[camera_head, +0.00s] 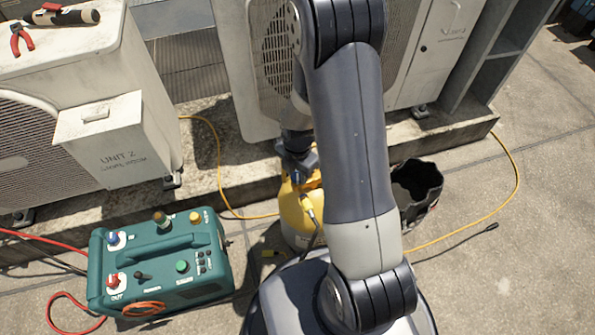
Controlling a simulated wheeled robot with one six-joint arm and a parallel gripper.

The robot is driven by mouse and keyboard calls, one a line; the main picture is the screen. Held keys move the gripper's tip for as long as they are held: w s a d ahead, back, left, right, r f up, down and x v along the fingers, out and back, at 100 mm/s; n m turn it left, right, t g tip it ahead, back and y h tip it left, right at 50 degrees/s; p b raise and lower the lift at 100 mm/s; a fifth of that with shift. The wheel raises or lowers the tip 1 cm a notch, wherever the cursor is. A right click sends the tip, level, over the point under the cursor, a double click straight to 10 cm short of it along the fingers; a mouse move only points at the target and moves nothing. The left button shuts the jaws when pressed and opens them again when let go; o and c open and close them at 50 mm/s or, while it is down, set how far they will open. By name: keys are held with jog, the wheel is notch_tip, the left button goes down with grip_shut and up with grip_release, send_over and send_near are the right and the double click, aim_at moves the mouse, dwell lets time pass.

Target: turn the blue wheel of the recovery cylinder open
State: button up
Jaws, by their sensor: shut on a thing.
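The recovery cylinder (296,222) stands upright on the ground. It is yellow above and grey-white lower down, and my arm hides its right side. A small part of its blue wheel (296,180) shows at the top, just under my gripper (298,168). My gripper points down over the cylinder's top and is shut on the blue wheel. The fingertips are small and partly hidden, so the wheel's turn angle cannot be seen.
A teal recovery machine (160,262) stands at the left with hoses near it. A black bucket (417,190) stands right of the cylinder. Condenser units (120,150) line the back on a concrete ledge. A yellow hose (505,150) crosses the ground. Open concrete lies at the right.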

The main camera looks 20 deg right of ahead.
aim_at(298, 175)
jog(key=shift+n, duration=1)
jog(key=o, duration=1)
jog(key=shift+c, duration=0.2)
notch_tip(298, 175, up, 11)
jog(key=p, duration=0.3)
jog(key=shift+f, duration=0.2)
